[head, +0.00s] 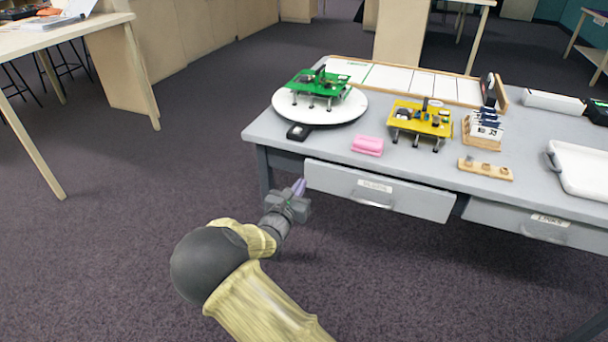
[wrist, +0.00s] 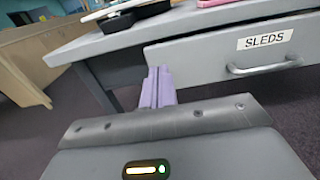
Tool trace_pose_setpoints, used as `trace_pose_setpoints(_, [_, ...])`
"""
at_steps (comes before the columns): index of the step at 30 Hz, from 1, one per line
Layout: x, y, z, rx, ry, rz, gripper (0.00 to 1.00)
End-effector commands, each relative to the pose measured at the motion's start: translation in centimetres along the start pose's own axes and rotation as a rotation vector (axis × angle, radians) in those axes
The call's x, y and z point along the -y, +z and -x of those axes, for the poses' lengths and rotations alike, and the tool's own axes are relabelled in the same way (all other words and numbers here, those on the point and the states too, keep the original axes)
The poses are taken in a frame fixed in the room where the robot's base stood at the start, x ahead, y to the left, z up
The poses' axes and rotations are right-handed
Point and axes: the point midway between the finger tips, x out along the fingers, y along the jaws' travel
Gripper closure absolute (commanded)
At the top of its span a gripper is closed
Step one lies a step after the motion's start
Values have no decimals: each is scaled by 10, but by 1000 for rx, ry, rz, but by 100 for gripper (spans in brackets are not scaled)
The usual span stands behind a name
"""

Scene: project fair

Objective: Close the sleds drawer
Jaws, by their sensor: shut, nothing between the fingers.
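The sleds drawer (head: 338,184) is the left of two grey drawers under the grey table (head: 335,146) in the head view. Its front stands out a little from the table's edge. In the wrist view the drawer front (wrist: 205,58) carries a SLEDS label and a silver handle (wrist: 265,67). My gripper (head: 299,187) is beside the left end of this drawer front. Its purple fingers (wrist: 158,86) are shut together and empty, close to the drawer's left edge. I cannot tell whether they touch it.
A second drawer (head: 535,224) is to the right. On the table stand a white turntable (head: 345,112) with a green model, a yellow model (head: 420,118), a pink block (head: 367,146) and a white tray (head: 580,172). The carpet left of the table is clear.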

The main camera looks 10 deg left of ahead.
Motion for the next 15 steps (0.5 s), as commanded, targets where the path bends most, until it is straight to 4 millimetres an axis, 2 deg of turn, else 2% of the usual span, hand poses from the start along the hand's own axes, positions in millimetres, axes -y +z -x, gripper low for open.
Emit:
trace_pose_setpoints(3, [-2, 2, 27, -1, 5, 3, 100])
trace_pose_setpoints(7, [-3, 1, 49, -1, 7, 2, 100])
trace_pose_setpoints(11, [-3, 0, 62, -1, 7, 1, 100])
trace_pose_setpoints(15, [-2, 0, 64, 0, 6, 1, 100])
